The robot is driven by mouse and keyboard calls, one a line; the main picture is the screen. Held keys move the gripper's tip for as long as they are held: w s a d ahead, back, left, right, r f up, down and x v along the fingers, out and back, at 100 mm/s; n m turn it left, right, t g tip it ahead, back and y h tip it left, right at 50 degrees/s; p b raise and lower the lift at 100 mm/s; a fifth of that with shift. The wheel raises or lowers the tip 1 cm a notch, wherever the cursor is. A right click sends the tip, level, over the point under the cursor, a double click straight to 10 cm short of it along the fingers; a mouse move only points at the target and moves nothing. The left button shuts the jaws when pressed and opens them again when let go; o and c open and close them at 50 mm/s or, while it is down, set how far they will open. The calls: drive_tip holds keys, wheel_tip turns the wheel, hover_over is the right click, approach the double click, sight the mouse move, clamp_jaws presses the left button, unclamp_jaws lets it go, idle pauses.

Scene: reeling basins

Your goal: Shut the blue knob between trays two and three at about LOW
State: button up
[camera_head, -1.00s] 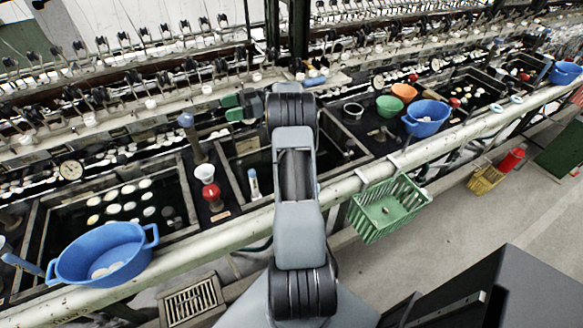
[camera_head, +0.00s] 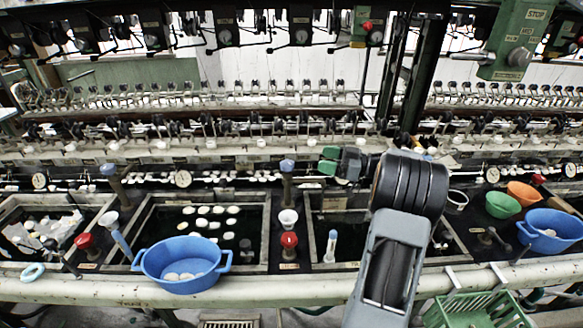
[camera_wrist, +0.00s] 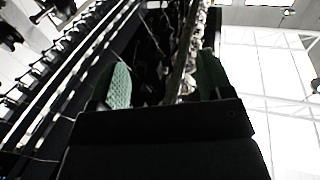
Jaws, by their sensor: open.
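A blue knob (camera_head: 287,166) tops a dark upright post between the basin with floating white cocoons (camera_head: 148,232) and the dark-water basin (camera_head: 318,232) to its right. I cannot read tray numbers or a LOW mark. My gripper (camera_head: 326,161) has green fingertips pointing left, a little right of the nearer blue knob and apart from it in the picture. In the wrist view its green pads (camera_wrist: 164,82) stand wide apart with nothing held between them. No blue knob shows there.
A red knob (camera_head: 289,240) and a white cup (camera_head: 288,218) sit in front of the blue knob's post. Green (camera_head: 502,205) and orange (camera_head: 523,193) bowls stand right. Reeling machinery runs behind.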

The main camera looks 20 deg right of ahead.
sight(293, 165)
wheel_tip(293, 165, down, 5)
drive_tip(key=s+a+m+t+h, duration=0.2)
drive_tip(key=m+t+h, duration=0.1)
drive_tip(key=m+h, duration=0.15)
drive_tip(key=shift+n, duration=0.25)
drive_tip(key=x, duration=0.4)
drive_tip(key=p+x, duration=0.1)
drive_tip(key=x, duration=0.8)
drive_tip(key=shift+w+d+r+p, duration=0.15)
drive_tip(key=shift+w+p, duration=0.2)
drive_tip(key=shift+w, duration=0.05)
drive_tip(key=shift+c, duration=0.5)
drive_tip(key=c, duration=0.8)
drive_tip(key=shift+h, duration=0.25)
